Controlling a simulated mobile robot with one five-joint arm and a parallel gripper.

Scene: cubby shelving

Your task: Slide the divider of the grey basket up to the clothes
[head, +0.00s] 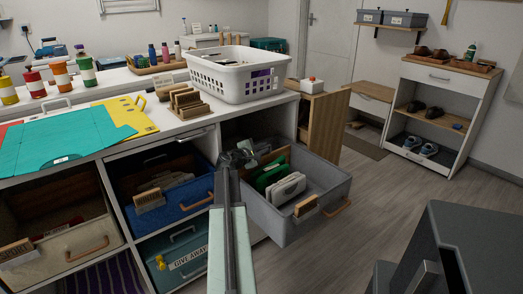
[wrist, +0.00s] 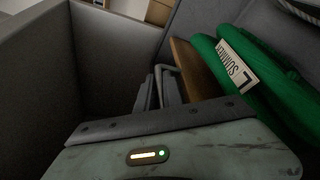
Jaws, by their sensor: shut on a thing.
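The grey basket (head: 335,195) is pulled out of the shelving. Its grey wall also shows in the wrist view (wrist: 35,75). Its clothes are a green folded bundle (head: 268,177) and a white one (head: 289,188). The green bundle (wrist: 238,70), with a white label, fills the right of the wrist view. The divider is a brown wooden board (wrist: 199,72) just left of the green clothes; whether they touch all along is unclear. My gripper (head: 249,157) is inside the basket, shut on the divider; its fingertips (wrist: 165,85) are partly hidden by my wrist.
A blue basket (head: 178,205) and a cream basket (head: 62,250) stand in neighbouring cubbies. A white laundry basket (head: 237,78) sits on the counter above. A dark grey cabinet (head: 455,245) stands at lower right. The floor (head: 360,235) between is clear.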

